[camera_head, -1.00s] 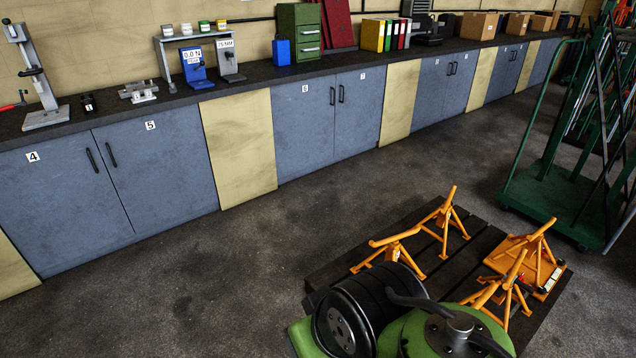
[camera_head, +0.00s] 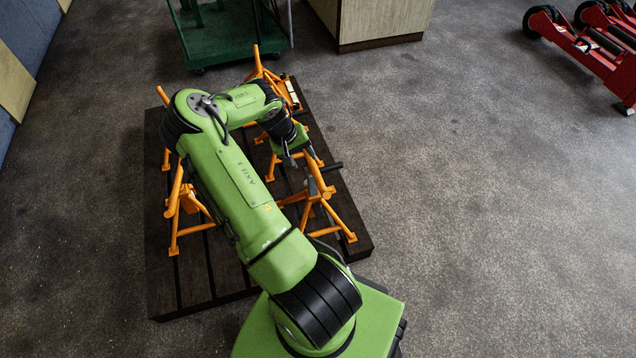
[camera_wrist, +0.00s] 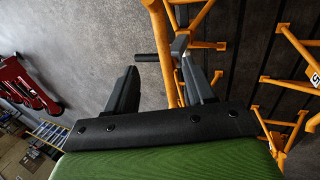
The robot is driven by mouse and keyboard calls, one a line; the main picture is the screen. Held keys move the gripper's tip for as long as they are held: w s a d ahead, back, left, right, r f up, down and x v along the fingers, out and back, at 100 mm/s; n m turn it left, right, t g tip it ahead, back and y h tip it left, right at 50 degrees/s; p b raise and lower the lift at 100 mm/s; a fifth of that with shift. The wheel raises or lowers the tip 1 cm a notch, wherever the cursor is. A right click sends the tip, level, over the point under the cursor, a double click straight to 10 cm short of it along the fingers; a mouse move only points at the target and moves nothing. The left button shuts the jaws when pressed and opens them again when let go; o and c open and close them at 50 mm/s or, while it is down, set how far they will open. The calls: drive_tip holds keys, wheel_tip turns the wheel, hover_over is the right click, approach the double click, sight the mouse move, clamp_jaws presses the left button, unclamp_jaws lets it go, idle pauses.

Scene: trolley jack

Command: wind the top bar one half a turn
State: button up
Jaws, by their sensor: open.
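A dark bar (camera_head: 332,167) sticks out sideways at an orange stand (camera_head: 313,190) on the pallet, in the head view. In the wrist view a short black bar (camera_wrist: 153,57) lies across the orange post (camera_wrist: 160,40), with a grey end piece (camera_wrist: 180,45) on its other side. I cannot tell for certain that this is the top bar. My gripper (camera_wrist: 170,76) is open and empty, its two dark fingers pointing towards the bar and apart from it. In the head view my arm partly covers the stands and my gripper (camera_head: 288,158) is small beside the orange stand.
Several orange stands stand close together on a dark slatted pallet (camera_head: 162,255). A green trolley (camera_head: 225,35) and a pale cabinet (camera_head: 382,20) are behind. Red jacks (camera_head: 585,48) stand at far right. The floor right of the pallet is clear.

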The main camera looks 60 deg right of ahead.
sight(319, 181)
drive_tip(key=b+x, duration=0.4)
drive_tip(key=x, duration=1.1)
drive_tip(key=shift+f+b, duration=0.1)
drive_tip(key=shift+b, duration=0.2)
clamp_jaws()
